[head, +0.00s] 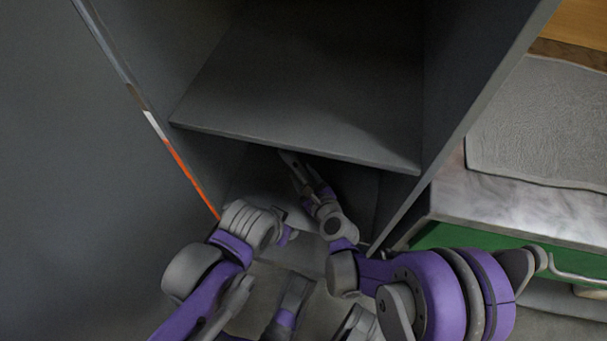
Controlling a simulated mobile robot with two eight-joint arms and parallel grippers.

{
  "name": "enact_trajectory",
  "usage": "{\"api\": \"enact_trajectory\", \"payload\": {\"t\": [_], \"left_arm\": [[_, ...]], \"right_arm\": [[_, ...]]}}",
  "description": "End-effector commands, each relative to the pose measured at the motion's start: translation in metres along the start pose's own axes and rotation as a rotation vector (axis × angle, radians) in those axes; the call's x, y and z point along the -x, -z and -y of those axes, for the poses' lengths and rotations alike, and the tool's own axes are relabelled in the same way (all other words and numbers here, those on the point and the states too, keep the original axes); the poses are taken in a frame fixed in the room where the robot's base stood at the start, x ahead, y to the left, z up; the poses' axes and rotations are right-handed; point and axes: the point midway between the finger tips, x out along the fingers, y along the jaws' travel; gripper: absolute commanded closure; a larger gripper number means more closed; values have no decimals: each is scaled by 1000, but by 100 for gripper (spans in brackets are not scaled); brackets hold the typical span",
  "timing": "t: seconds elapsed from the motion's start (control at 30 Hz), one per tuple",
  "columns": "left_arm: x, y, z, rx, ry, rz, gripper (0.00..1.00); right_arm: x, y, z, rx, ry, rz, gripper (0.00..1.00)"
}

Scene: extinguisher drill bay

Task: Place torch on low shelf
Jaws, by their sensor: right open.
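The cabinet's grey shelf board (300,95) spans the middle of the view, and its upper surface is bare. Below it is a lower compartment with a grey floor (262,188), seen only in part. My right gripper (291,162) reaches into this compartment, at the board's front edge and partly in shadow under it. It is open, and I see nothing between its fingers. I cannot make out a torch; the board and my arms hide much of the lower space. My left arm is bent at the lower left, and its gripper cannot be made out.
The cabinet's right side wall (480,95) stands close to my right arm. A grey panel (65,170) with an orange and white edge strip is at the left. At the right is a pale worktop (520,208) with a grey mat (540,125) and green front.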

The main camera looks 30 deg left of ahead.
Motion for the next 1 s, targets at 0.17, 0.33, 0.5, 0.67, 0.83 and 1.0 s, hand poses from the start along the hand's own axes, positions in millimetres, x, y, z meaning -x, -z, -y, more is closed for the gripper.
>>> {"api": "enact_trajectory", "payload": {"t": [0.17,0.33,0.5,0.67,0.83,1.0], "left_arm": [[4,1,0,0,0,0,50],[8,2,0,0,0,-1,50],[14,3,0,0,0,-2,50],[18,4,0,0,0,-3,50],[19,4,0,0,0,-3,50],[19,4,0,0,0,-3,50]], "right_arm": [[5,-4,-1,1,-5,0,35],[35,-4,0,0,-3,0,35],[74,-4,1,1,-1,-1,35],[102,-4,1,0,-2,-1,35],[118,-3,0,1,-3,0,35],[122,-3,0,1,-4,0,35]]}}
